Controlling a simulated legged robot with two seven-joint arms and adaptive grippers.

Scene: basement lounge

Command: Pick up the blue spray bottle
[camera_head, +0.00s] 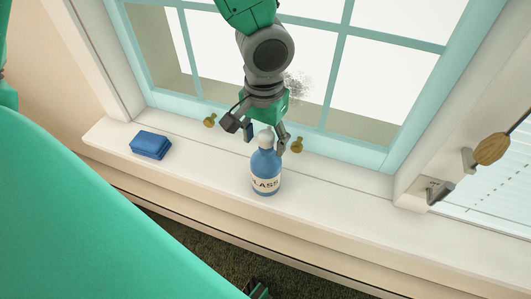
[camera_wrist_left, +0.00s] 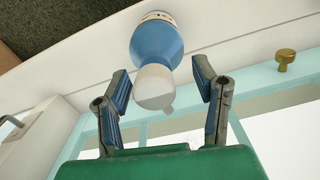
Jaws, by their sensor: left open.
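The blue spray bottle (camera_head: 265,172) has a white top and a pale label with partly readable letters. It stands upright on the white window sill (camera_head: 330,202). My left gripper (camera_head: 262,138) is open just above and behind the bottle, with its fingers to either side of the white top. In the left wrist view the bottle (camera_wrist_left: 157,45) shows with its white top (camera_wrist_left: 153,87) between the two spread fingertips (camera_wrist_left: 160,82). I see no clear contact between the fingers and the bottle.
A blue sponge-like block (camera_head: 151,145) lies on the sill to the left. Brass knobs (camera_head: 297,145) sit on the pale teal window frame (camera_head: 355,150) behind. A wooden-handled lever (camera_head: 490,149) is at the right. The sill right of the bottle is clear.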

